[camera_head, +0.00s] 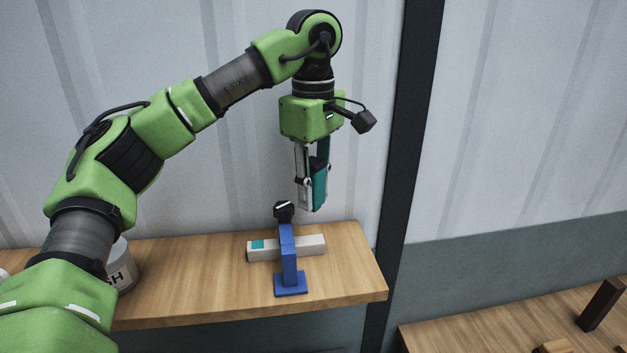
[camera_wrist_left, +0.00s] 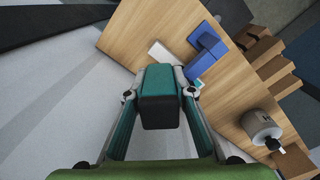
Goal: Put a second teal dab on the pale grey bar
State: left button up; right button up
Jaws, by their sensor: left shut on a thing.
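The pale grey bar (camera_head: 312,245) lies across the wooden shelf, with one teal dab (camera_head: 257,244) on its left end. A blue stand (camera_head: 289,262) with a black top rises in front of the bar's middle and hides part of it. My left gripper (camera_head: 311,200) points down above and behind the bar, apart from it. It is shut on a teal block with a dark end (camera_wrist_left: 160,90). In the left wrist view, the bar (camera_wrist_left: 158,52) is partly hidden behind that block, and the teal dab (camera_wrist_left: 199,84) shows beside the blue stand (camera_wrist_left: 207,45). My right gripper is out of view.
A grey labelled can (camera_head: 124,274) stands on the shelf (camera_head: 205,285) at left, partly behind my left arm. The shelf is clear between can and bar. A dark upright post (camera_head: 398,170) stands right of the shelf. A lower wooden surface (camera_head: 480,335) holds brown blocks.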

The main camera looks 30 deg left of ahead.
aim_at(313, 211)
pick_arm(q)
jog(key=shift+w+f, duration=0.35)
jog(key=shift+w, duration=0.05)
jog(key=shift+s+f, duration=0.55)
jog(key=shift+f, duration=0.1)
jog(key=f, duration=0.2)
jog(key=shift+w+f, duration=0.2)
jog(key=shift+f, duration=0.95)
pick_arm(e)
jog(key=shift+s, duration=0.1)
pick_arm(q)
jog(key=shift+f, duration=0.1)
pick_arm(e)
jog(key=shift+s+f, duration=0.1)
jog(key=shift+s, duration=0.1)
pick_arm(q)
jog(key=shift+f+b, duration=0.4)
jog(key=shift+f, duration=0.1)
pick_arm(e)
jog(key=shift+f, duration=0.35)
